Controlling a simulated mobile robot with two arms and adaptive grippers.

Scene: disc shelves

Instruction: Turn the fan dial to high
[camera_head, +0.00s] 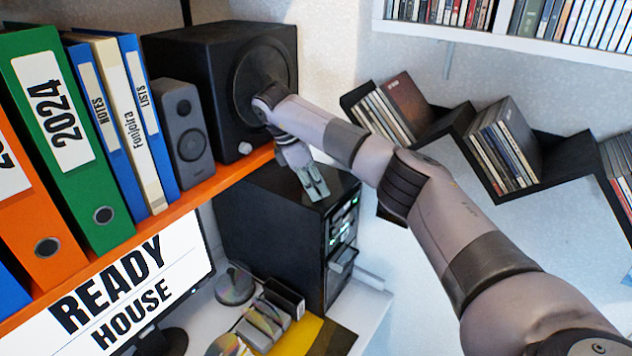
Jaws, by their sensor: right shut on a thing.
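My right gripper (317,188) hangs at the end of my right arm, which reaches in from the lower right. Its fingers point down over the top of the black computer tower (265,235), near its front edge. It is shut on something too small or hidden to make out. I cannot tell whether the fingers touch the tower. The tower's front shows green lights and several slots. No dial marked for a fan can be made out. A small white knob (244,147) is on the lower front of the black speaker (215,70). My left gripper is not in view.
The orange shelf (160,222) holds the speaker, a small grey speaker (184,130) and several binders (60,130). A monitor (140,290) stands below it. Black zigzag disc shelves (455,118) hang on the wall right, behind my arm. Discs lie on the desk.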

